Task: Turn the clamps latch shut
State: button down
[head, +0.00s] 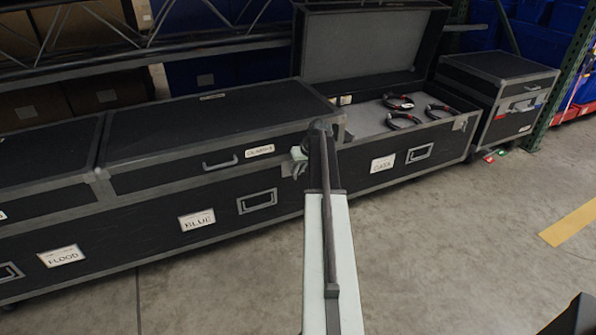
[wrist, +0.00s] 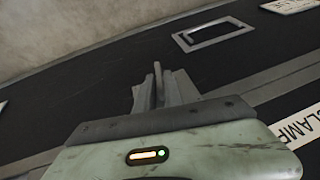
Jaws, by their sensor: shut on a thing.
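The clamps case is a black road case with grey edging; its closed lid (head: 215,125) carries a label (head: 259,151) that reads roughly CLAMPS. The label also shows at the right edge of the wrist view (wrist: 300,126). My gripper (head: 299,158) is at the right end of the case front, near the lid seam. In the wrist view my gripper (wrist: 163,88) is shut on a thin grey upright piece (wrist: 157,75), which looks like the latch. My fingers hide most of it, and my arm covers this spot in the head view, so its exact angle cannot be told.
An open case (head: 437,139) with several dark cable loops stands to the right, its lid (head: 372,8) raised. A smaller closed case (head: 497,80) stands beyond it. Another closed case (head: 45,155) adjoins on the left. The concrete floor (head: 440,240) in front is clear.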

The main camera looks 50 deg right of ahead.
jog(key=m+t+y+b, duration=0.1)
jog(key=y+b, duration=0.2)
jog(key=b, duration=0.1)
jog(key=f+t+y+b, duration=0.1)
jog(key=t+y+b, duration=0.1)
jog(key=b, duration=0.3)
jog(key=d+m+t+y+b, duration=0.1)
jog(key=t+y+b, duration=0.1)
jog(key=y+b, duration=0.2)
jog(key=shift+s+d+f+m+b, duration=0.1)
jog(key=shift+s+f+m+b, duration=0.05)
jog(key=shift+s+m+b, duration=0.2)
jog(key=shift+y, duration=0.3)
jog(key=c, duration=1.6)
grip_release()
jog(key=shift+w, duration=0.1)
jog(key=shift+o, duration=0.2)
jog(key=shift+r, duration=0.2)
